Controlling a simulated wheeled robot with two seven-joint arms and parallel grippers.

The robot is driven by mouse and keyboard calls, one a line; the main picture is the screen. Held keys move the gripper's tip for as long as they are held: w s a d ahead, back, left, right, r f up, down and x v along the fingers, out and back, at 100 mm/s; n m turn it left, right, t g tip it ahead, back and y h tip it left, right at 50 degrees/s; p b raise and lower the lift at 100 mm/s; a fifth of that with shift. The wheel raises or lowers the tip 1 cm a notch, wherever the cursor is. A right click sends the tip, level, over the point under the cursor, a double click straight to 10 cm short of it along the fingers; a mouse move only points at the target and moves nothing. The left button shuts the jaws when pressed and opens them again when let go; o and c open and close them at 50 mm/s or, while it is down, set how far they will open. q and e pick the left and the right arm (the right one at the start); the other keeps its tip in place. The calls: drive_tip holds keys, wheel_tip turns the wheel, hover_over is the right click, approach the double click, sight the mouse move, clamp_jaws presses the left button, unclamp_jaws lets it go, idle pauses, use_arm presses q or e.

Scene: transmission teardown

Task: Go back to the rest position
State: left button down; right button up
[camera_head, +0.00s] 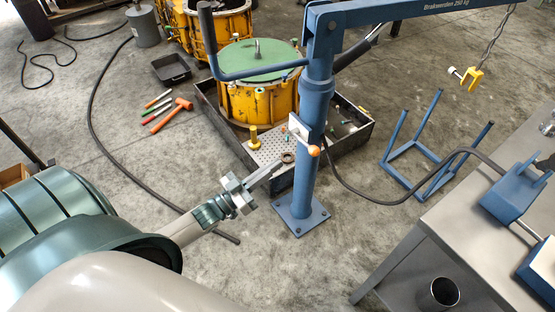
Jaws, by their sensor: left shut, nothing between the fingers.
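My left gripper (267,173) reaches in from the lower left on its grey and green arm. Its fingers are shut with nothing seen between them. It hangs just left of the blue crane post, in front of the near side of the dark tray; whether it touches anything is unclear. My right gripper is out of view. The yellow transmission housing (258,101) with a green round cover (258,60) stands in the tray (352,143), partly hidden behind the post.
The blue crane post (306,150) stands bolted to the floor close to my left gripper. A grey workbench (445,225) fills the lower right, and a blue frame (412,180) stands behind it. An orange mallet (172,115) and hand tools lie on the floor. Floor at lower centre is clear.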

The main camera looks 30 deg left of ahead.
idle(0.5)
